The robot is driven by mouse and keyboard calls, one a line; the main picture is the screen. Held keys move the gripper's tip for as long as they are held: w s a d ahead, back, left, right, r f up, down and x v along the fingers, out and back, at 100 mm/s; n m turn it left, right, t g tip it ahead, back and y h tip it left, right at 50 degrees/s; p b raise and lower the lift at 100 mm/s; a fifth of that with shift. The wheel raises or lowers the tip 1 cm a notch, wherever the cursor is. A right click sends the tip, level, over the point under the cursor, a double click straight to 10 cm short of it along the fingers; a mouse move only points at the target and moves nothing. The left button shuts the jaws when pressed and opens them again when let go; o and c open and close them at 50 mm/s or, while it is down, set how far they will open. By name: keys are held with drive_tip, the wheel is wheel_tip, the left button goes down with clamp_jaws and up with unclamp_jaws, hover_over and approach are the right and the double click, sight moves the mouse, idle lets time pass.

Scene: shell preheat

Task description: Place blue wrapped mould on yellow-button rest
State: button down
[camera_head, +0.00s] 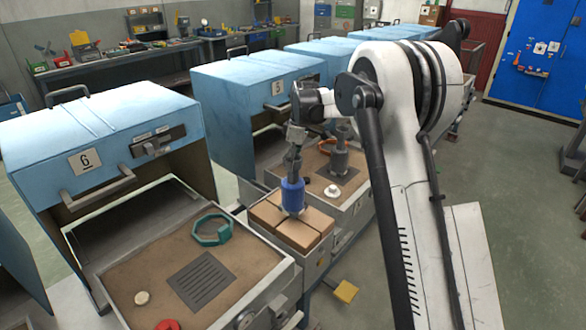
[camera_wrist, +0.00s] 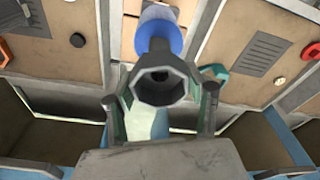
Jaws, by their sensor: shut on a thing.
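The blue wrapped mould (camera_head: 292,196) is upright over the brown blocks in the head view; I cannot tell whether its foot touches them. My gripper (camera_head: 293,160) is shut on its upper grey part. In the wrist view, my gripper's fingers (camera_wrist: 160,100) stand either side of the mould's dark end, with the blue wrap (camera_wrist: 158,36) beyond. A grey slatted rest (camera_head: 202,280) lies bare on the front tray, near a cream-yellow button (camera_head: 141,298). Another rest (camera_head: 340,183), beside a white button (camera_head: 332,191), has a grey mould (camera_head: 339,158) on it.
A green ring (camera_head: 211,230) and a red piece (camera_head: 167,325) lie on the front tray. An orange ring (camera_head: 328,146) lies on the far tray. Brown blocks (camera_head: 297,234) sit between the trays. Blue oven number 6 (camera_head: 100,140) stands behind the front tray.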

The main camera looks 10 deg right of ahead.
sight(293, 185)
drive_tip(key=shift+f, duration=1.9)
drive_tip(key=c, duration=0.8)
unclamp_jaws()
drive_tip(key=shift+r, duration=0.1)
